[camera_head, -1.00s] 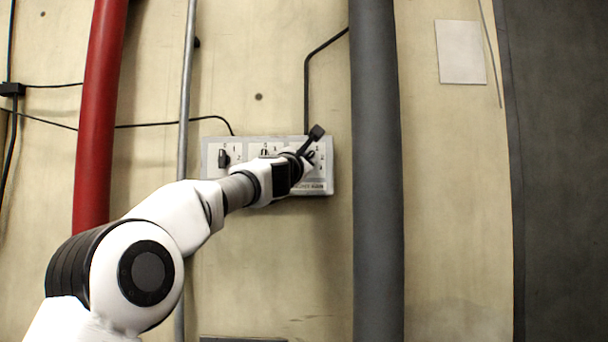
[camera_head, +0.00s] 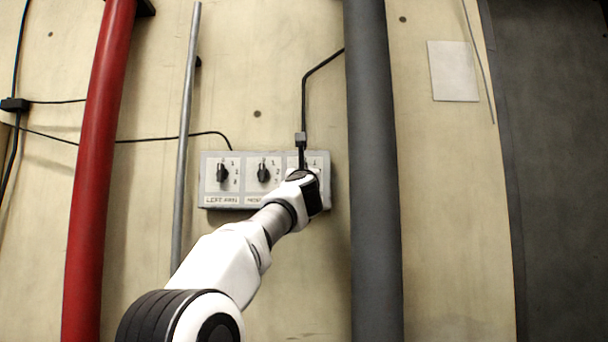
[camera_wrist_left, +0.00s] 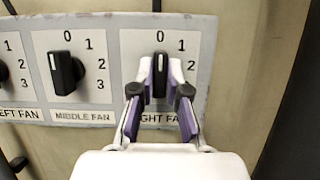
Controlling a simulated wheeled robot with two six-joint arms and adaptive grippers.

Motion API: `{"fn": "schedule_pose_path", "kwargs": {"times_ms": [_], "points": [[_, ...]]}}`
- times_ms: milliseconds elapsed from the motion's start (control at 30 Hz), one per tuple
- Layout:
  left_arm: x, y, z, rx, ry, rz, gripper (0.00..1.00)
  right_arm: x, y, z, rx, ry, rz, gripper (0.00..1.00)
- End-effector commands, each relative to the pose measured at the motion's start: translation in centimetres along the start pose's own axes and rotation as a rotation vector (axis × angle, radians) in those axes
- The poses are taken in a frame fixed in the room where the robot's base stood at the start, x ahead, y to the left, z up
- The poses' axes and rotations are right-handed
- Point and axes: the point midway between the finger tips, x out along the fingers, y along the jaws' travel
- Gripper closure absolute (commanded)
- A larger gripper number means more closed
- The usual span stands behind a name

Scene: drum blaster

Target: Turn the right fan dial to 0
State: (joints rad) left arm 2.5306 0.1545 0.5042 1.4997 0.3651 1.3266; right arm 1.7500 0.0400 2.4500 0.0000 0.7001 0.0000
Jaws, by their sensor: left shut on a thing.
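A grey panel (camera_head: 238,157) on the wall carries three black dials on white plates. In the left wrist view the right fan dial (camera_wrist_left: 160,75) stands upright, in line with the 0 above it. My left gripper (camera_wrist_left: 160,82) is shut on this dial, one purple-lined finger on each side. In the head view my left gripper and wrist (camera_head: 306,180) cover the right dial. The middle fan dial (camera_wrist_left: 65,72) also looks upright, below its 0. The left fan dial (camera_head: 222,173) shows in the head view. My right gripper is in neither view.
A thick grey pipe (camera_head: 373,200) runs upright just right of the panel. A thin metal pipe (camera_head: 186,140) and a red pipe (camera_head: 98,170) stand to its left. Black cables (camera_head: 305,95) run along the wall.

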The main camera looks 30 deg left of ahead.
Motion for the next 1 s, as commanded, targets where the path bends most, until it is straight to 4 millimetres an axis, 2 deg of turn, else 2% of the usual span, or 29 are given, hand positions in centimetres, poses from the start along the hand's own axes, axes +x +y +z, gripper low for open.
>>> {"fn": "schedule_pose_path", "kwargs": {"times_ms": [33, 533, 567, 600, 1000], "points": [[-0.02, 0.20, 0.73, -0.010, -0.010, 0.004, 1.00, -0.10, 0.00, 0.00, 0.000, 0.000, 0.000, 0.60], [-0.02, 0.24, 0.83, -0.029, -0.011, 0.011, 1.00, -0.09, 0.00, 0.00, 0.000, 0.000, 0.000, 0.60], [-0.02, 0.24, 0.84, -0.029, -0.012, 0.011, 0.75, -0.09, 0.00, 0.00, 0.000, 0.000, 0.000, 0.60], [-0.01, 0.23, 0.79, -0.029, -0.011, 0.011, 0.61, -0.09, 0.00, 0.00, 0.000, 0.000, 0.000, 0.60], [-0.21, 0.09, 0.24, -0.026, -0.001, 0.012, 0.60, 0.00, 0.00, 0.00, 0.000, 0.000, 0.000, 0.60]]}}
